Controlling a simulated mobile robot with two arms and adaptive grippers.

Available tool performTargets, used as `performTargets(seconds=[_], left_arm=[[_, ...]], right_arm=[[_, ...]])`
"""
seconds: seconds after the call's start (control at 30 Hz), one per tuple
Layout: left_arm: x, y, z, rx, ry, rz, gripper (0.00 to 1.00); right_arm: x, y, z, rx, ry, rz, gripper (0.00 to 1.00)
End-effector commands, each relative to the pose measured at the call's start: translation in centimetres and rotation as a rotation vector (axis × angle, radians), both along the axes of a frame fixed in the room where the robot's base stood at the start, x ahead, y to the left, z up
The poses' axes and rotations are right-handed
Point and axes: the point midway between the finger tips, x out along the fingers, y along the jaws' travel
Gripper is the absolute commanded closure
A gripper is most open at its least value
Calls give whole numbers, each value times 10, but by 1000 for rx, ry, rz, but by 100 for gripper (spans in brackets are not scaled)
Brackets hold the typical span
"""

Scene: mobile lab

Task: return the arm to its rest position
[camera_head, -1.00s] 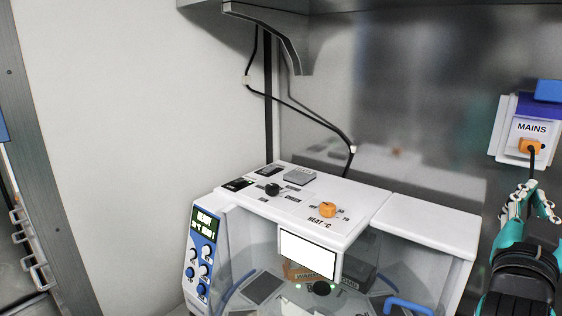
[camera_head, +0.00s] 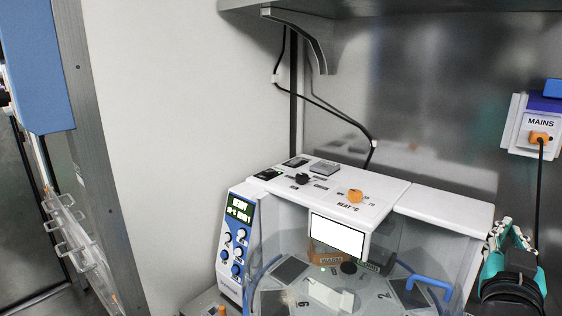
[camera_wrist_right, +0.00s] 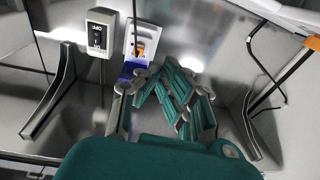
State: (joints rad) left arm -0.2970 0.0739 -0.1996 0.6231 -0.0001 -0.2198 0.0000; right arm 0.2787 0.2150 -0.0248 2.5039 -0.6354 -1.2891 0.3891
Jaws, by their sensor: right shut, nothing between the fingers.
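My right gripper (camera_head: 510,238) is at the right edge of the head view, below the MAINS box and beside the right end of the white machine. It is teal and grey, shut and empty. In the right wrist view its fingers (camera_wrist_right: 168,92) are in front of the steel back wall, apart from the MAINS box. My right arm (camera_head: 514,288) runs down out of the head view. My left gripper is in neither view.
The white machine (camera_head: 440,208) has a clear front, a blue handle (camera_head: 428,285) and an orange HEAT knob (camera_head: 355,196). The MAINS box (camera_head: 530,125) has an orange plug (camera_head: 538,138) with a black cable hanging down. A steel shelf (camera_head: 365,6) is above. A clear rack (camera_head: 75,240) is at left.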

Motion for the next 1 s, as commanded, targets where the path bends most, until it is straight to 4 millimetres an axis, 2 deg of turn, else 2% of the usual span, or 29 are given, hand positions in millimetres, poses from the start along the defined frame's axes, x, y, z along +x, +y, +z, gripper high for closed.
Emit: performTargets(seconds=[0.27, 0.37, 0.5, 0.6, 0.8, 1.0], left_arm=[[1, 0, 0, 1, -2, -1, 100], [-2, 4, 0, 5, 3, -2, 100], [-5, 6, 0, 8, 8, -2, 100], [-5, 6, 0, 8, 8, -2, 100], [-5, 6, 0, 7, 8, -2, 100], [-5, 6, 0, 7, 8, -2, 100]], right_arm=[[3, 26, -100, 37, 296, 112, 100], [-5, 42, -154, 59, 453, 175, 100], [-40, 73, -244, 109, 731, 295, 100], [-73, 93, -294, 145, 898, 376, 100], [-139, 127, -360, 215, 1151, 511, 100], [-205, 157, -401, 289, 1351, 635, 100]])
